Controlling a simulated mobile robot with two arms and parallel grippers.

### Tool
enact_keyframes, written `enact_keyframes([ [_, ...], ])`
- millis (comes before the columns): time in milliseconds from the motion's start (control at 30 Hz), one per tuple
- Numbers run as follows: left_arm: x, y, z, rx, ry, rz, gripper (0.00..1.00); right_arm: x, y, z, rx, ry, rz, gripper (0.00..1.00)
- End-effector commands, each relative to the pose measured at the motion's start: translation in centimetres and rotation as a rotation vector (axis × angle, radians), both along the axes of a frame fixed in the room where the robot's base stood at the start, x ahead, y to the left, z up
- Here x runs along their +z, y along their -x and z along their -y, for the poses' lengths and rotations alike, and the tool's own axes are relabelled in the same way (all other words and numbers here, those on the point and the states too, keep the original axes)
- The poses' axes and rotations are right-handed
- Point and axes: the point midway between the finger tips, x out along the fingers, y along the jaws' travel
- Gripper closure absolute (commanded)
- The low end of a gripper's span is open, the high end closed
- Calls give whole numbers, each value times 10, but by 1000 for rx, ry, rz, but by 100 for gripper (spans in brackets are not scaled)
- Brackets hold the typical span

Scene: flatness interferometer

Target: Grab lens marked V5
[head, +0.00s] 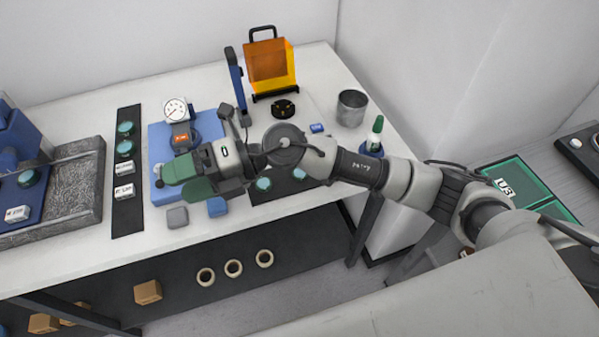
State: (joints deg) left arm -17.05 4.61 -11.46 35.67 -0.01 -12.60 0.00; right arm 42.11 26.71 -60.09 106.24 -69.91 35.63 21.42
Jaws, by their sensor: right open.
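Several teal round lenses are in view. One more lens (27,178) is in the blue fixture at far left. The label writing is too small to read surely, so I cannot tell which lens is V5. My right gripper (172,181), with green fingers, is open and empty over the blue plate. My left gripper is not in view.
A dial gauge (175,110) stands on the blue plate (158,135). An orange box (269,65), metal cup (352,108) and green-capped bottle (375,134) stand at the back right. Grey (177,217) and blue (217,207) blocks lie near the front. A shelf (200,285) runs below.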

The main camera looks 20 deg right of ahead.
Motion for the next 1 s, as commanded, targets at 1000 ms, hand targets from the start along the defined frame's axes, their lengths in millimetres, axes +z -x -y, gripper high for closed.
enact_keyframes([
  [1000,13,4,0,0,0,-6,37,-124,-92,213,207,1452,279,29],
])
